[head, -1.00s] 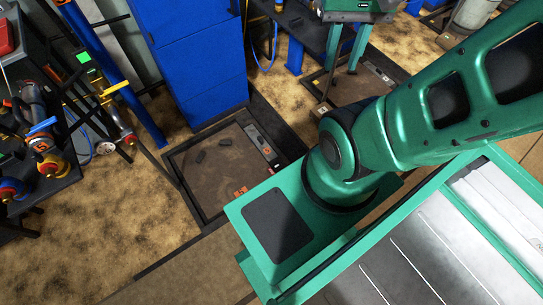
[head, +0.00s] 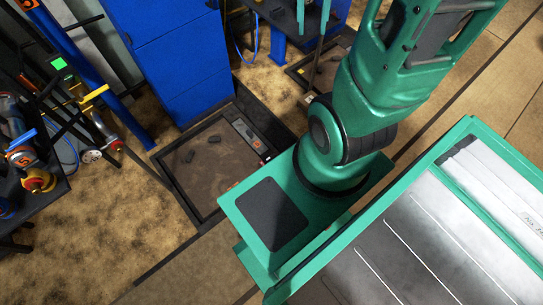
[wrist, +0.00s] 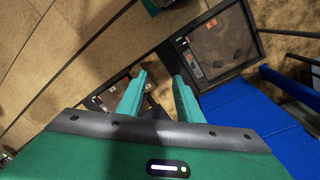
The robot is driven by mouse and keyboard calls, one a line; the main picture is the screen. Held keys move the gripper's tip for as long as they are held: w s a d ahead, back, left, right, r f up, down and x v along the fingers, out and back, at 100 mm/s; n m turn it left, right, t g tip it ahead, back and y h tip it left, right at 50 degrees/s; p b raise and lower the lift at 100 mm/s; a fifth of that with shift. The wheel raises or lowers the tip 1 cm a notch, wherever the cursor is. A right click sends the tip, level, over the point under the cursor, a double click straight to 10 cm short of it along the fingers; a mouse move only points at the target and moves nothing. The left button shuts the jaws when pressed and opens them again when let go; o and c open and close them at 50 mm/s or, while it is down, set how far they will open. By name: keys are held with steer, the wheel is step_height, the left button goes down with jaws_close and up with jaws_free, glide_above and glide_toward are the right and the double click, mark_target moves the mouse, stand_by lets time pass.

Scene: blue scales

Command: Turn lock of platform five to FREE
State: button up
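A floor platform (head: 170,177) with a dark frame and brown surface lies beside the blue cabinet. It also shows at the upper right of the wrist view (wrist: 249,66), with an orange label whose number I cannot read surely. A small grey lock panel (head: 243,130) with an orange part sits along its edge; its setting is too small to read. A second platform (head: 296,77) lies farther back, partly hidden by my arm. My gripper (head: 312,32) is at the top of the head view, pointing down. The wrist view shows its fingers (wrist: 160,82) apart and empty, above the second platform.
The blue cabinet (head: 178,65) stands behind the first platform. A dark rack with colourful tools (head: 25,160) is at the left. A blue post (head: 95,85) leans nearby. Mottled tan floor (head: 110,225) is open at the lower left.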

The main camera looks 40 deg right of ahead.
steer(key=w+d+f+m, duration=0.1)
steer(key=w+d+f, duration=0.2)
steer(key=w+f, duration=0.4)
steer(key=w+d+f+m, duration=0.1)
steer(key=w+d+f, duration=0.1)
steer(key=w+f, duration=0.5)
steer(key=w+d+f+m, duration=0.1)
steer(key=w+f, duration=0.2)
steer(key=f, duration=0.7)
steer(key=w+f+m, duration=0.1)
steer(key=w+f, duration=0.2)
steer(key=f, duration=0.7)
steer(key=m+y, duration=0.1)
steer(key=m, duration=0.5)
glide_above(271, 157)
step_height(271, 157, down, 42)
step_height(271, 157, down, 10)
steer(key=shift+d+f, duration=0.1)
steer(key=shift+f, duration=0.05)
jaws_close()
